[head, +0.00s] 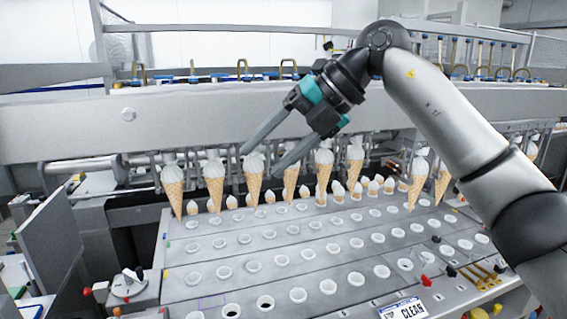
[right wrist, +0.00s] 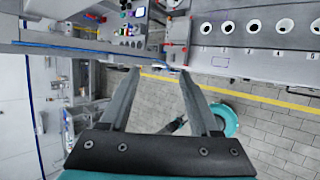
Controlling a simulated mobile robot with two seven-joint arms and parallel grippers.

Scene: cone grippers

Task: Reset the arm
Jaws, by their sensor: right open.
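My right arm (head: 440,100) reaches in from the right of the head view, bent at a raised elbow. Its right gripper (head: 260,163) points down and left in front of the machine's beam. The two long grey fingers are apart, and no object shows between them. In the head view the fingers overlap the hanging cones, and I cannot tell whether they touch. In the right wrist view the gripper (right wrist: 158,70) is also open and empty, with floor beyond it. My left arm and gripper are not in view.
Several ice cream cones (head: 214,180) hang in a row under the grey beam (head: 60,128). Below lies a metal plate (head: 180,290) with rows of round holes. A "CLEAN" sign (head: 402,309) is at the front. The right wrist view shows a tiled floor (right wrist: 270,125) with a yellow line.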

